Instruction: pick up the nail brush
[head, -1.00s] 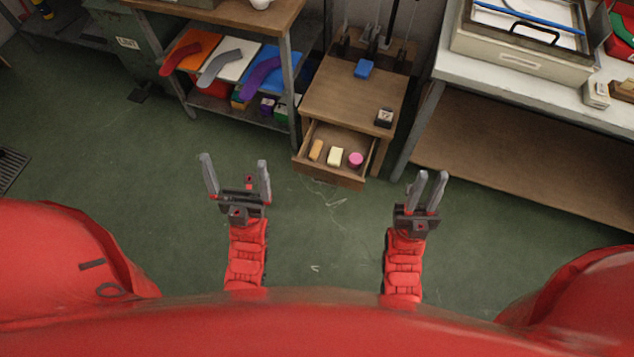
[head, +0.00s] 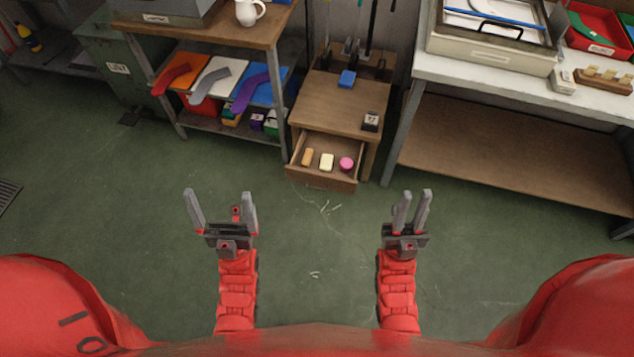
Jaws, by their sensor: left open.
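An open drawer (head: 322,182) in the wooden cabinet (head: 338,101) holds a tan oblong piece (head: 308,157), a cream block (head: 327,162) and a round pink piece (head: 346,164), side by side. The tan piece looks most like the nail brush, but it is too small to be sure. My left gripper (head: 221,207) is open wide and empty, in front of the drawer and to its left. My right gripper (head: 415,203) is empty, its fingers a small gap apart, in front of the drawer and to its right. Neither touches anything.
A blue item (head: 347,78) and a small dark box (head: 371,121) sit on the cabinet. A shelf unit with coloured boards (head: 212,74) stands left. A white-topped workbench (head: 480,78) with trays stands right. The green floor (head: 315,230) before the drawer is clear.

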